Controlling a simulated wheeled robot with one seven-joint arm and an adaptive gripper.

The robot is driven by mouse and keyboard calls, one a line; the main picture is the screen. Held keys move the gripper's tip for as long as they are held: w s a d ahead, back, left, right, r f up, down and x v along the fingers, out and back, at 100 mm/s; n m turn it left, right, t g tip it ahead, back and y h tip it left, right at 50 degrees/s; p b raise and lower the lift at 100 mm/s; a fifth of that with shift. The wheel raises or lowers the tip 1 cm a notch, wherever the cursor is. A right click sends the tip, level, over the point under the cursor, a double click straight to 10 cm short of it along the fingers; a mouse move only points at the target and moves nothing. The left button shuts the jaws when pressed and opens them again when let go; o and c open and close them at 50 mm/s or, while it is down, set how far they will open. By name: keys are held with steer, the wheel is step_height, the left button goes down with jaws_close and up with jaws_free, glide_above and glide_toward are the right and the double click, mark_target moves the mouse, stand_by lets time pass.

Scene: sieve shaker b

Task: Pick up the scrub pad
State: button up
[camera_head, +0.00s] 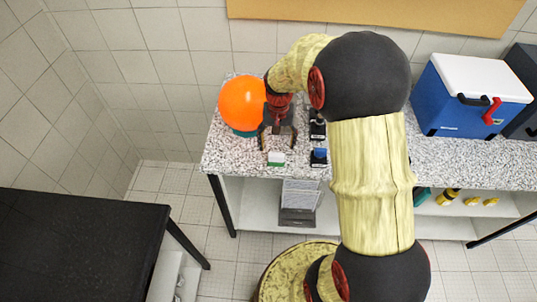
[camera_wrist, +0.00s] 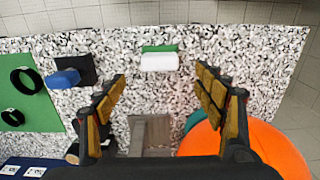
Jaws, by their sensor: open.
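The scrub pad (camera_head: 276,159) is a small block, white with a green layer, lying on the speckled countertop (camera_head: 225,150) near its front edge. In the wrist view the pad (camera_wrist: 160,60) lies just beyond the fingertips, roughly centred between them, with bare counter around it. My gripper (camera_head: 279,138) is above the counter, pointing down, behind the pad in the head view. In the wrist view my gripper (camera_wrist: 160,85) has its two fingers wide apart with nothing between them. How high the fingertips are above the counter is hard to tell.
A large orange ball (camera_head: 241,104) on a teal base stands close beside my gripper. A dark block with a blue part (camera_wrist: 65,77) lies on the pad's other side, near a green mat with black rings (camera_wrist: 30,100). A blue cooler (camera_head: 465,95) stands farther right.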

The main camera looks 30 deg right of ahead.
mark_target(277, 154)
steer(key=shift+s+d+f, duration=0.1)
steer(key=shift+s+f, duration=0.15)
step_height(277, 154, down, 2)
steer(key=shift+w+f, duration=0.15)
steer(key=shift+f, duration=0.05)
steer(key=f, duration=0.1)
steer(key=f+b, duration=0.1)
steer(key=f, duration=0.2)
steer(key=shift+a+f, duration=0.25)
steer(key=shift+f, duration=0.15)
steer(key=c, duration=0.3)
steer(key=c, duration=0.9)
